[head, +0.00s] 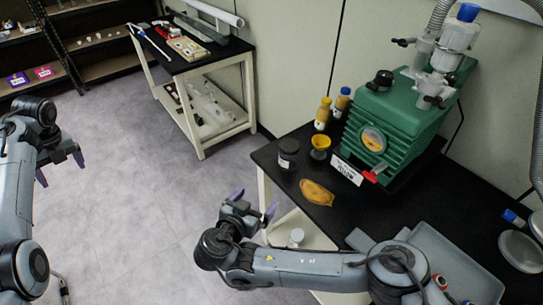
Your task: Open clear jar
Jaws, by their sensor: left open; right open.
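A small jar (288,150) with a dark lid and a pale label stands upright near the left end of the black table (335,222). It looks clear-walled with dark contents, and its lid appears to be on. My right gripper (254,204) is open and empty, off the table's left edge and nearer to me than the jar. My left gripper (61,169) is open and empty over the floor at the far left, well away from the table.
A grey tray (447,262) lies at the front right. The floor at left is clear.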

